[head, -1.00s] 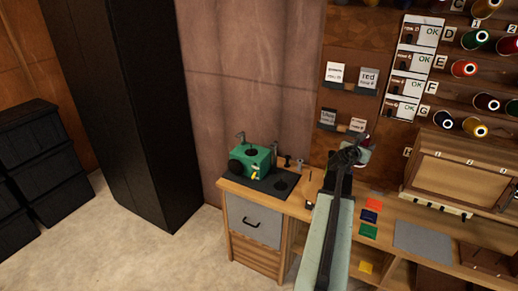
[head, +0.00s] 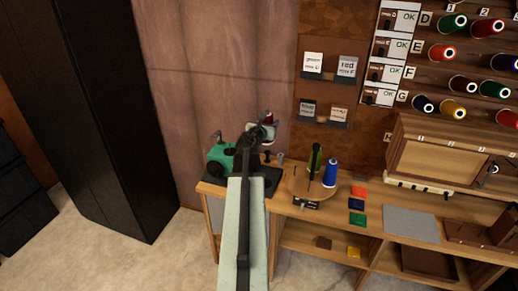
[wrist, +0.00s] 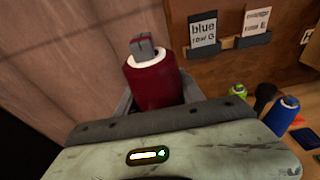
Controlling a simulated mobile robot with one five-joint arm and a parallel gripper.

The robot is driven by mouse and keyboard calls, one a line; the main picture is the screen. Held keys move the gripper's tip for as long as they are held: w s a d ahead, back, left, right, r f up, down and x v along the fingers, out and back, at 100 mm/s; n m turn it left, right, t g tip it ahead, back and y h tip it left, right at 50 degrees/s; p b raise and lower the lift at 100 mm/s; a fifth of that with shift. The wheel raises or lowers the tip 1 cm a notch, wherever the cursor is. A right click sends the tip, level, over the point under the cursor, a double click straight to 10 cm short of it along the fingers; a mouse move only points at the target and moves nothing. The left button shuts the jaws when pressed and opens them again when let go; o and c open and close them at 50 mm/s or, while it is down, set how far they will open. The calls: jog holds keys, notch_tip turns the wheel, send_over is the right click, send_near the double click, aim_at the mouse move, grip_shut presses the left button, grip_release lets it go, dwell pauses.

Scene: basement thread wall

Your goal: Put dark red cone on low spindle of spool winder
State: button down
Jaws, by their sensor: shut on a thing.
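The dark red cone (wrist: 152,85) is held upright in my gripper (wrist: 155,100) in the wrist view, with its white top rim and a grey-red tip showing above. In the head view the dark red cone (head: 267,118) shows just past the end of my arm, beside my gripper (head: 259,132). The green spool winder (head: 218,160) stands on a dark mat at the left end of the bench, partly hidden behind my arm. I cannot make out its low spindle.
Coloured squares and a grey mat (head: 411,223) lie further right. A thread rack and label cards (head: 313,63) are on the wall.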

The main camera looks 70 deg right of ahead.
jog(key=shift+w, duration=0.2)
jog(key=shift+t, duration=0.3)
jog(key=d+f+b, duration=0.1)
jog(key=f+b, duration=0.8)
jog(key=w+d+f+b, duration=0.1)
jog(key=f+b, duration=0.8)
jog(key=d+f+b, duration=0.1)
jog(key=f+b, duration=0.7)
jog(key=shift+w+f+b, duration=0.15)
jog(key=shift+f+b, duration=0.25)
jog(key=shift+a+f, duration=0.1)
jog(key=shift+f, duration=0.05)
jog(key=shift+f+b, duration=0.15)
jog(key=shift+b, duration=0.15)
jog(key=c, duration=0.6)
grip_release()
jog(key=shift+c, duration=0.2)
jog(key=a, duration=0.2)
jog(key=a+r+p, duration=0.1)
jog(key=a, duration=0.4)
jog(key=shift+s+a+r+p, duration=0.25)
jog(key=shift+a+r+p, duration=0.05)
